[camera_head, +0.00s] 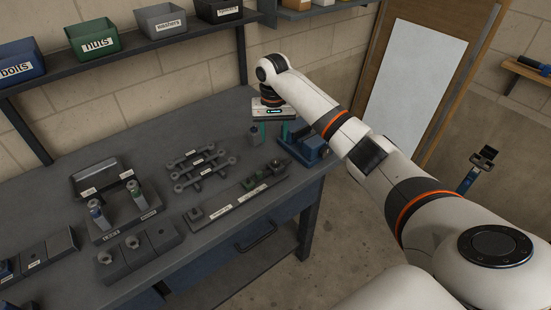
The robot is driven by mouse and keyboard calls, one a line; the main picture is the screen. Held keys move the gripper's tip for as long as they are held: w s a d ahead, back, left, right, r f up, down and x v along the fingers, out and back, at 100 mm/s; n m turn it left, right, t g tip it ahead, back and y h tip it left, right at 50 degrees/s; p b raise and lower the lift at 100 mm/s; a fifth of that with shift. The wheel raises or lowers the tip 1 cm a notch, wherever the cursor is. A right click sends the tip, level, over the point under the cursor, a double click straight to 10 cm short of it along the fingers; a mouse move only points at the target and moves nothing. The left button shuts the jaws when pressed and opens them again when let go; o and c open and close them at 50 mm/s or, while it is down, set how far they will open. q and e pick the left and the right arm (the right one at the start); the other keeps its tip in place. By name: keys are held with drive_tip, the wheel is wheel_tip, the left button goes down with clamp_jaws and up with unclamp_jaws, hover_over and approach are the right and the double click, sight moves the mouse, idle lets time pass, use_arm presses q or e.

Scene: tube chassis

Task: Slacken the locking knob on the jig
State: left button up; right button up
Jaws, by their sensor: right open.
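A long dark flat jig (232,203) with small labels lies near the bench's front edge. My right gripper (269,134) points down over the back right of the bench, behind the jig's right end. Its fingers are apart with nothing visible between them. It looks clear of the jig. My left gripper is not in view.
A blue vise-like block (308,147) stands at the bench's right end, close beside my right gripper. Linked rods (203,168) lie behind the jig. A holder with two upright cylinders (124,219) stands left. Labelled bins (92,38) line the shelf above. The bench's back middle is clear.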

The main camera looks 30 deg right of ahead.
sight(276, 162)
drive_tip(key=f, duration=0.3)
drive_tip(key=f+p, duration=0.1)
drive_tip(key=f, duration=0.2)
drive_tip(key=f+p, duration=0.1)
drive_tip(key=f, duration=0.2)
drive_tip(key=shift+d+f, duration=0.2)
drive_tip(key=shift+d, duration=0.1)
drive_tip(key=shift+w+f, duration=0.1)
drive_tip(key=shift+f, duration=0.65)
drive_tip(key=shift+c, duration=0.6)
drive_tip(key=c, duration=0.9)
